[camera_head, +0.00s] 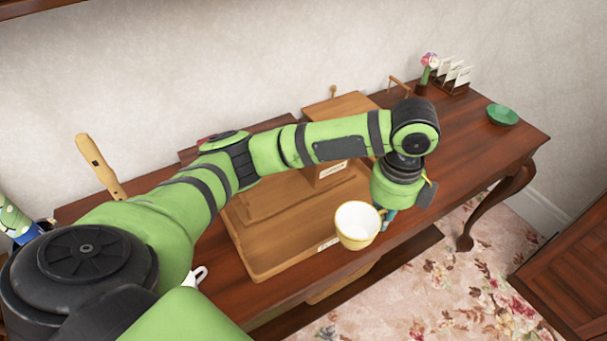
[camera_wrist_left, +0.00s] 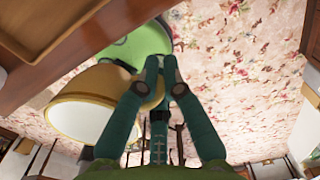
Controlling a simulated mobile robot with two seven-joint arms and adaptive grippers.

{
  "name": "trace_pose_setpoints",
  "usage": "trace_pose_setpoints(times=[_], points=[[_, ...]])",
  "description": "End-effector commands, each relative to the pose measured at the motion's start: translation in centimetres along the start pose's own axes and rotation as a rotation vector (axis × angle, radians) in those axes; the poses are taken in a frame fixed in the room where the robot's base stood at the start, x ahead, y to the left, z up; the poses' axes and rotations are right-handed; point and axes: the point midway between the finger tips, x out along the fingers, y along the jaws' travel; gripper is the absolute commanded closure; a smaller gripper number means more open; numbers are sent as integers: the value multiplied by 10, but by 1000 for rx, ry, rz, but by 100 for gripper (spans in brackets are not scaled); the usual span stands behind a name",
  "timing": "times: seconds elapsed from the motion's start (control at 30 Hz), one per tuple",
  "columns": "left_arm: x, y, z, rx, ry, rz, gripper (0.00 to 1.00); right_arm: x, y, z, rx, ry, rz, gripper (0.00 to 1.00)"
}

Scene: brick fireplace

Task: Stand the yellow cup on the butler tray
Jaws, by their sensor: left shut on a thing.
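The yellow cup (camera_head: 350,236), with a white inside, is held at the front right corner of the wooden butler tray (camera_head: 262,238). It looks raised and roughly upright, with its mouth facing up toward the head camera. My left gripper (camera_head: 387,217) is on the cup's right side, shut on it; its fingertips are partly hidden. In the left wrist view the teal fingers (camera_wrist_left: 157,78) close at the wall of the cup (camera_wrist_left: 72,122), and an edge of the tray (camera_wrist_left: 50,25) shows at the top left. My right gripper is not in view.
The dark wooden table (camera_head: 465,125) has a green bowl (camera_head: 503,114), a flower vase (camera_head: 427,70) and a card rack (camera_head: 453,77) at its far right. A wooden box (camera_head: 345,105) stands behind the tray. The tray's visible floor looks clear. Floral carpet (camera_head: 430,280) lies below the front edge.

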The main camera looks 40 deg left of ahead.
Motion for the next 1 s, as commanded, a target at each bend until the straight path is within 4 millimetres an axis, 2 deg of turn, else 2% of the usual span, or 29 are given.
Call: trace_pose_setpoints(times=[0.1,0.2,0.4,0.53,0.67,1.0], points=[[3,-4,-4,140,1,2,100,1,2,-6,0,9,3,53],[3,-8,-5,207,1,3,100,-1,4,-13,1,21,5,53],[0,-33,-5,281,-2,1,100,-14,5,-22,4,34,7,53],[5,-41,1,301,-7,5,100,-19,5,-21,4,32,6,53],[18,-34,22,301,-10,9,100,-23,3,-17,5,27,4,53],[62,-12,91,302,-10,6,100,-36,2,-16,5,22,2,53]])
